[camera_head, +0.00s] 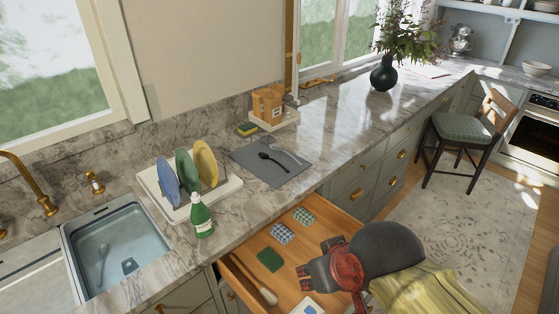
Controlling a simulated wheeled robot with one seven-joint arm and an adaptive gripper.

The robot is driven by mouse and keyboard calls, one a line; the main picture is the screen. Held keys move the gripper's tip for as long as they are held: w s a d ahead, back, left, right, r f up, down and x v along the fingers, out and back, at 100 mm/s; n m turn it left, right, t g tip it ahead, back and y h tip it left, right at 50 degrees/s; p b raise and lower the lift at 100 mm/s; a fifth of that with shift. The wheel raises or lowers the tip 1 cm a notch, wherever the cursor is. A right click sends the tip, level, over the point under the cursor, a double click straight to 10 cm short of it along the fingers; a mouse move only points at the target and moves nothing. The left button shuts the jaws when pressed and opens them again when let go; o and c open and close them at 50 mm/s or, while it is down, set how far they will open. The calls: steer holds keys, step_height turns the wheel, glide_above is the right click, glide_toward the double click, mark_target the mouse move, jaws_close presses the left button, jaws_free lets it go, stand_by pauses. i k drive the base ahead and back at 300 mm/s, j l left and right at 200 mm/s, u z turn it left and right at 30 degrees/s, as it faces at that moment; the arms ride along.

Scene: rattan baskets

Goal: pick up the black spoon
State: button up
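The black spoon (273,160) lies flat on a grey mat (264,174) on the marble counter, right of the dish rack. A light grey utensil (290,155) lies close beside it on the same mat. My gripper (303,276) is above the open drawer, in front of and below the counter, well apart from the spoon. Its fingers point left and look empty. Their gap is too small and dark to tell open from shut.
The open wooden drawer (246,262) holds folded cloths (281,234) and a rolling pin. A green bottle (201,215) and a rack with upright plates (187,172) stand left of the mat. A tray with a brown holder (268,105) is behind it.

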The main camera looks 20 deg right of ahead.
mark_target(264, 156)
steer(key=i+l+u, duration=0.1)
steer(key=l, duration=0.55)
steer(key=i+l, duration=0.1)
steer(key=l, duration=0.55)
steer(key=i+l+u, duration=0.15)
steer(key=l, duration=0.5)
steer(key=i+l, duration=0.15)
steer(key=l, duration=0.35)
steer(key=i+l+u, duration=0.15)
steer(key=l, duration=0.9)
steer(key=i+l+u, duration=0.1)
steer(key=i, duration=0.35)
steer(key=i+l+u, duration=0.1)
steer(key=i+l, duration=0.2)
steer(key=i, duration=0.15)
steer(key=i+j, duration=0.1)
steer(key=i, duration=0.3)
